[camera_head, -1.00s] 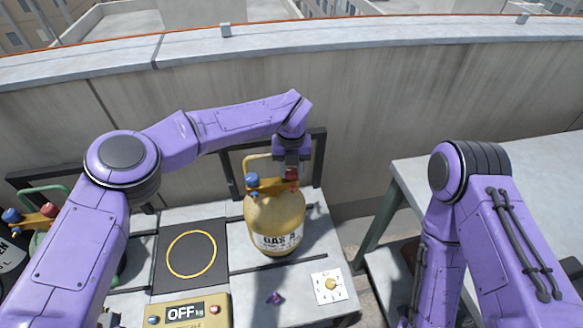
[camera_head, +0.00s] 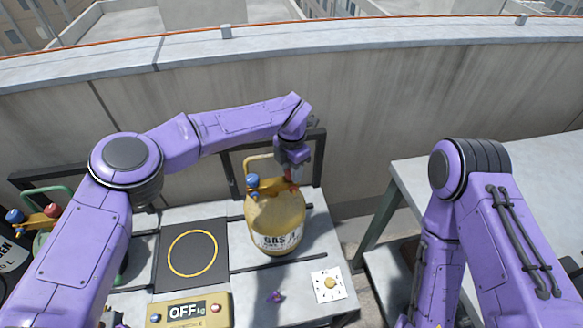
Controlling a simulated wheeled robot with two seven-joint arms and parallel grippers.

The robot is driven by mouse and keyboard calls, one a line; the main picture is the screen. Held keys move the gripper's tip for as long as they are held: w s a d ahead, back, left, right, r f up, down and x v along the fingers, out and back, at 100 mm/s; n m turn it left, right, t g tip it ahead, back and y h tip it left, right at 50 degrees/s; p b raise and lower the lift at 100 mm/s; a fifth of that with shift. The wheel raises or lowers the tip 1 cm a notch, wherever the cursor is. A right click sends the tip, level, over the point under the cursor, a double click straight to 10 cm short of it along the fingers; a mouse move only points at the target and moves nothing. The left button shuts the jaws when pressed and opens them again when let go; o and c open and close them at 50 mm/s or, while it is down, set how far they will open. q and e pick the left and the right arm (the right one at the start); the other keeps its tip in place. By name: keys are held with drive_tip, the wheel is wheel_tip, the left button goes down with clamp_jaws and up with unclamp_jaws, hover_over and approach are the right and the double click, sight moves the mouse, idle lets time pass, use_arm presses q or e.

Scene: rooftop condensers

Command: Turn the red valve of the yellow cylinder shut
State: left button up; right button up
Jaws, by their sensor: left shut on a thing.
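The yellow cylinder (camera_head: 276,218) stands upright on the bench, its "GAS A" label facing front. A blue valve (camera_head: 252,180) sits at the left of its top and the red valve (camera_head: 289,174) at the right. My left gripper (camera_head: 291,172) reaches down from above and is shut on the red valve, which its fingers mostly hide. My right arm comes in at the right, but its gripper is out of view.
A black scale plate (camera_head: 191,254) with a yellow ring lies left of the cylinder, its display (camera_head: 187,311) reading OFF. A white card with a yellow knob (camera_head: 329,285) and a small purple piece (camera_head: 274,296) lie in front. A dark cylinder (camera_head: 14,250) stands far left, partly hidden. A grey table (camera_head: 500,180) is at the right.

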use_arm(q)
drive_tip(key=shift+w+r+m, duration=0.1)
drive_tip(key=shift+r+m, duration=0.1)
drive_tip(key=shift+m, duration=1)
drive_tip(key=o, duration=1.1)
drive_tip(key=shift+f, duration=0.1)
drive_tip(key=shift+c, duration=0.2)
wheel_tip(320, 180, up, 11)
drive_tip(key=b, duration=0.2)
drive_tip(key=shift+f, duration=0.2)
drive_tip(key=shift+d, duration=0.1)
